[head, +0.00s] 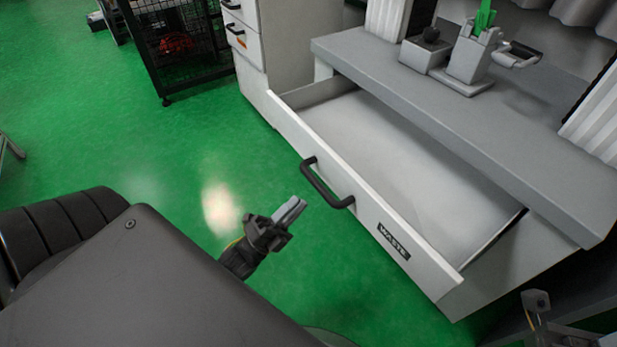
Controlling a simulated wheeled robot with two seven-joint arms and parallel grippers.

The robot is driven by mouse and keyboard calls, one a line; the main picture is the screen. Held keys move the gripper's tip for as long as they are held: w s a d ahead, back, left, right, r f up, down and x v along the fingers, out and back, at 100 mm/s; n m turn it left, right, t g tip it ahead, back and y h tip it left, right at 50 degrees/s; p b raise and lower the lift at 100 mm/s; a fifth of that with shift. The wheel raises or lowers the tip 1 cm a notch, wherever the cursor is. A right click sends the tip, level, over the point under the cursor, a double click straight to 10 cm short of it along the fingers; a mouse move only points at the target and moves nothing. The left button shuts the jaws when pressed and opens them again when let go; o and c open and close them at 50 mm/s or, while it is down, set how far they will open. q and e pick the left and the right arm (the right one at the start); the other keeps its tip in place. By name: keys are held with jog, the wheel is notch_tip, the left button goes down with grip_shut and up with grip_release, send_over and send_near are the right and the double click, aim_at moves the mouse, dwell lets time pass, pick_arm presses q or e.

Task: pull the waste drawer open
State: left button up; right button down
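The white waste drawer (365,205), labelled WASTE, stands pulled out from under the grey bench, and its pale, empty-looking inside shows. Its dark bar handle (325,186) is on the drawer front. My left gripper (293,207) is left of and below the handle in the picture, apart from it. Its two light grey fingers lie close together with nothing seen between them. A small grey part with a yellow cable at the lower right edge (537,303) looks like my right gripper. Its fingers cannot be made out.
The grey bench top (400,90) overhangs the drawer and bears a grey device with a green piece (470,55). A white drawer cabinet (247,45) stands left of it. A black wire cage (185,45) stands farther left.

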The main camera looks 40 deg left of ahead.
pick_arm(q)
jog(key=v, duration=0.3)
jog(key=shift+s+f, duration=0.1)
jog(key=shift+s, duration=0.05)
dwell(0.4)
